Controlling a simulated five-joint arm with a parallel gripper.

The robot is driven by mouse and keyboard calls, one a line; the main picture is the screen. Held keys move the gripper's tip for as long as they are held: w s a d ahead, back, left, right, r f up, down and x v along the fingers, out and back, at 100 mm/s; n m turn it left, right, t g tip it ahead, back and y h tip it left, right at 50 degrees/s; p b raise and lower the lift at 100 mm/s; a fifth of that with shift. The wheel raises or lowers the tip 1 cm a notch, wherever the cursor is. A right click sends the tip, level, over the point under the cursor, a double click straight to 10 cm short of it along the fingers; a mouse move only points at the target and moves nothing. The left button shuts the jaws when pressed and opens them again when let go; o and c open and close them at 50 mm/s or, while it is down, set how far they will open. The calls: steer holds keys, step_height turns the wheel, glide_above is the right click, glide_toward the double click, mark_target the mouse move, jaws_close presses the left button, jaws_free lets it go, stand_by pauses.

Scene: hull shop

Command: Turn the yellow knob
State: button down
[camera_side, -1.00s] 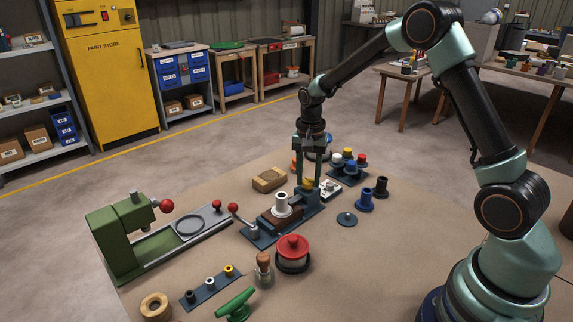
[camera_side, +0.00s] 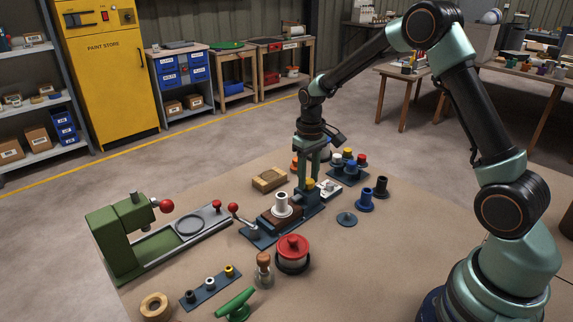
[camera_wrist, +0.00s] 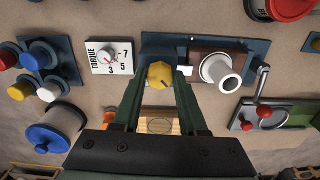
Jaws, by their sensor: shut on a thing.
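The yellow knob (camera_wrist: 160,75) sits on the dark blue fixture (camera_wrist: 220,45) in the wrist view. My gripper (camera_wrist: 159,78) has its two green fingers on either side of the knob and is shut on it. A dark mark shows on the knob's face. In the side view my gripper (camera_side: 309,186) points down at the fixture, and the yellow knob (camera_side: 310,184) shows partly beside the fingers. A white torque dial plate (camera_wrist: 110,57) with a red pointer lies beside the fixture.
A white flanged tube (camera_wrist: 221,72) stands on a brown block on the fixture. A red-knobbed crank (camera_side: 236,211) is at its left end. A wooden block (camera_side: 269,180) lies behind. Colored pegs (camera_side: 347,165) stand to the right, and a red-lidded jar (camera_side: 292,250) in front.

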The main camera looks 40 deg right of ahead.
mark_target(308, 181)
steer(key=n, duration=0.4)
steer(key=shift+n, duration=2.8)
steer(key=shift+c, duration=2.2)
jaws_free()
step_height(308, 181, up, 12)
